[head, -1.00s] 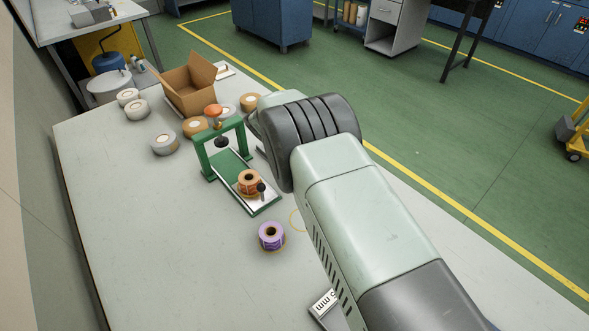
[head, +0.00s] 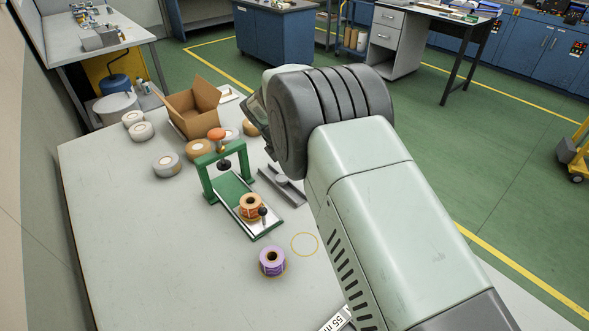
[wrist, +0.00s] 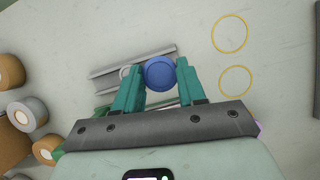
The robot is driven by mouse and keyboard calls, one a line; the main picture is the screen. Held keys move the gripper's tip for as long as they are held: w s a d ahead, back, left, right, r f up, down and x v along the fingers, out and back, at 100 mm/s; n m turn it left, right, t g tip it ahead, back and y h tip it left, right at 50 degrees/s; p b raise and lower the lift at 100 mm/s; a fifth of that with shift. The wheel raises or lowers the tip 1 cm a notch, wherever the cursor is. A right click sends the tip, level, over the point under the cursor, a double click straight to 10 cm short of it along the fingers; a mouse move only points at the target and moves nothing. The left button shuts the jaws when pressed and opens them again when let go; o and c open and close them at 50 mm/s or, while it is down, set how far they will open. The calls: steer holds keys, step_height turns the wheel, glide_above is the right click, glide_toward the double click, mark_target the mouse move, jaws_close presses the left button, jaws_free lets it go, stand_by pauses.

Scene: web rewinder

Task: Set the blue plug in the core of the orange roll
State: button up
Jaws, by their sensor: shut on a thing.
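The blue plug (wrist: 160,73) shows as a round disc between the teal fingertips of my gripper (wrist: 160,80) in the wrist view. My gripper is shut on it, over the table beside a grey metal channel. The orange roll (head: 251,206) stands upright on the sliding plate of the green press (head: 206,178) in the head view, beside a small black-knobbed post. My gripper and the plug are hidden behind my arm in the head view. The orange roll is not clearly seen in the wrist view.
A purple roll (head: 272,261) stands in front of the press. A yellow ring outline (head: 304,244) is on the table beside it. A grey channel (head: 282,186) lies right of the press. Several tape rolls and an open cardboard box (head: 192,108) are behind. The table's left side is clear.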

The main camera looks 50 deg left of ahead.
steer(key=o, duration=0.3)
steer(key=shift+c, duration=0.8)
steer(key=s+a+f+n+y, duration=0.1)
steer(key=s+n, duration=0.1)
steer(key=s, duration=0.4)
steer(key=s+a+f+n, duration=0.1)
steer(key=s+a+n, duration=0.1)
steer(key=s, duration=0.5)
steer(key=shift+s+a+f+y, duration=0.15)
steer(key=shift+s+f+y, duration=0.05)
steer(key=shift+f+y, duration=0.2)
steer(key=shift+f, duration=1.2)
stand_by(0.7)
steer(key=o, duration=1)
steer(key=shift+c, duration=0.2)
steer(key=shift+o, duration=0.3)
